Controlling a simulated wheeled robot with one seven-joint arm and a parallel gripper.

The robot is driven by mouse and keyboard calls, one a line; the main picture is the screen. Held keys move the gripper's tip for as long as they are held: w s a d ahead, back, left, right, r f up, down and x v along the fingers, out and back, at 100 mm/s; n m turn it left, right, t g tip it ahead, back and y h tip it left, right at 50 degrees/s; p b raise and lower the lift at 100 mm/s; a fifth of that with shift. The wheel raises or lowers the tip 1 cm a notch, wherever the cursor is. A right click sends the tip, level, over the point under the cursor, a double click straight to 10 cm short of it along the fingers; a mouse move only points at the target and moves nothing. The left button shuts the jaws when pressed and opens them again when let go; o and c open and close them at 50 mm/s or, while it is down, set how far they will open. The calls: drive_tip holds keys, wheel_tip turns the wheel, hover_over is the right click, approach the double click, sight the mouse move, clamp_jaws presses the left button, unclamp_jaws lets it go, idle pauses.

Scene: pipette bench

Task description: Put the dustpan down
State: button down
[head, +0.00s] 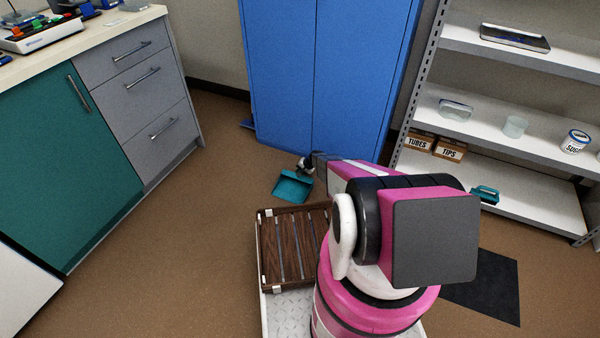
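The teal dustpan (293,187) shows in the head view in front of the blue cabinet, low over or on the brown floor. Its open pan faces me. My gripper (305,165) is at the dustpan's upper right edge, at the far end of my pink and white arm. The fingers are small and dark here, and the dustpan's handle is not clearly seen. I cannot tell whether the fingers are closed on it, or whether the pan touches the floor.
A brown slatted crate (263,250) is in front of me. The blue cabinet (285,80) stands behind, a grey shelf unit (520,70) right, with a teal item (485,194) low on it. A dark mat (485,285) lies right. Floor (170,240) toward the drawers (150,100) is clear.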

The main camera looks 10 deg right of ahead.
drive_tip(key=shift+f, duration=0.15)
drive_tip(key=c, duration=1.3)
unclamp_jaws()
drive_tip(key=shift+o, duration=0.2)
drive_tip(key=a+v, duration=0.1)
drive_tip(key=v, duration=1.2)
drive_tip(key=s+a+r+n+g+h, duration=0.1)
drive_tip(key=s+a+r+n+h, duration=0.1)
drive_tip(key=s+r, duration=1.5)
drive_tip(key=s+a+r+n+g+h, duration=0.2)
drive_tip(key=s+r+n+h, duration=0.1)
drive_tip(key=s+r, duration=1.5)
wheel_tip(320, 180, up, 8)
drive_tip(key=shift+a+r+n+h, duration=0.1)
drive_tip(key=shift+a+n+h, duration=0.3)
drive_tip(key=shift+n, duration=0.2)
drive_tip(key=shift+s, duration=0.1)
